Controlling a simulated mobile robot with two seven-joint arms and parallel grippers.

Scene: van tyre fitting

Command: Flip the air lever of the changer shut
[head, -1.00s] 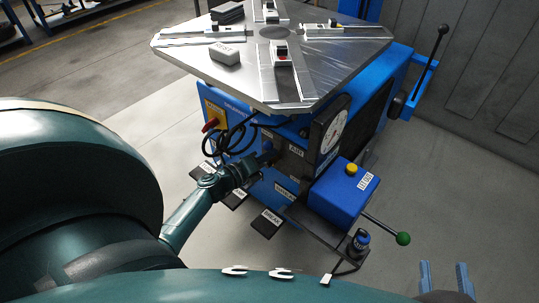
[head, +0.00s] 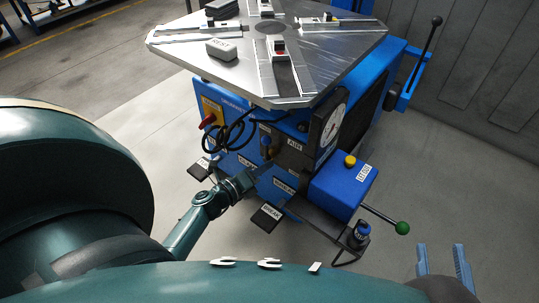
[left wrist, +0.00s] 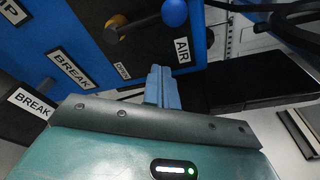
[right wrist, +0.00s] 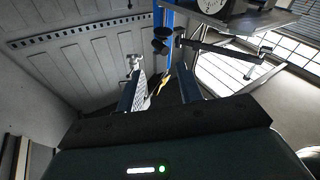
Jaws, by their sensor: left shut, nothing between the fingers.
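The air lever shows in the left wrist view as a blue ball knob (left wrist: 174,12) beside a brass-coloured fitting (left wrist: 117,26) on the changer's dark panel. An AIR label (left wrist: 182,50) is close to the knob, and a small OPEN label (left wrist: 122,71) is lower on the panel. In the head view the lever (head: 266,141) is small, left of the AIR label (head: 294,143). My left gripper (left wrist: 163,76) is shut and empty, below the knob and apart from it. My right gripper (head: 443,250) is open and empty, away from the changer.
The blue changer carries a steel turntable (head: 330,62) above the panel. Black cables (head: 232,135) hang left of the lever. A blue box with a yellow button (head: 350,160) and a green-knobbed handle (head: 402,228) stand to the right. Pedals (head: 267,216) are low in front.

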